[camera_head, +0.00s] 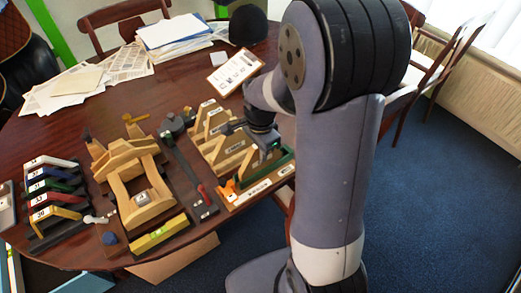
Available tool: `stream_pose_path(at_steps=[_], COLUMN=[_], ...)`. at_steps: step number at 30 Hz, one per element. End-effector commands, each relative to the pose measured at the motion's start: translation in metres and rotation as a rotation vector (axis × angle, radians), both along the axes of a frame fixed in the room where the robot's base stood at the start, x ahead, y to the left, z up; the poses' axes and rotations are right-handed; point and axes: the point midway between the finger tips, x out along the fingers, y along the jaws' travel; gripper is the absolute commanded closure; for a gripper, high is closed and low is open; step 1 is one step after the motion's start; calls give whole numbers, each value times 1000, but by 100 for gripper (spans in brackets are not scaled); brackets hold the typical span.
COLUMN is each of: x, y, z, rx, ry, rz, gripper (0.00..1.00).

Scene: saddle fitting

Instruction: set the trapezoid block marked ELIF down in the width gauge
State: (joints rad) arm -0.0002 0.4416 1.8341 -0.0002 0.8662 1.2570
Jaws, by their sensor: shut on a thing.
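My gripper (268,153) is at the right side of the table, low over a wooden base with a green part. It is shut on a block, which my gripper and arm mostly hide; I cannot read its marking. The base, which looks like the width gauge (262,188), lies at the table's right edge with white labels on its front and an orange piece (229,189) at its left end. The green part (282,160) stands along it. I cannot tell whether the held block touches the gauge.
Several labelled wooden trapezoid blocks (205,127) stand in a row behind and left of my gripper. A dark bar tool with a red part (202,190) lies left of the gauge. A wooden saddle frame (140,200) and a rack of coloured arches (52,187) are farther left. A clipboard (235,71) lies behind.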

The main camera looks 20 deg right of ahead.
Motion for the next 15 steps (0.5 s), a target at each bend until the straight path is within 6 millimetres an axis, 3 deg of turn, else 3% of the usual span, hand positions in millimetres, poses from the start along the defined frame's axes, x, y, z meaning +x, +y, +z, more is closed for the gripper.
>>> stream_pose_path(at_steps=[15], x=[0], y=[0], z=[-4], rx=[0], ry=[0], rz=[0], gripper=[100])
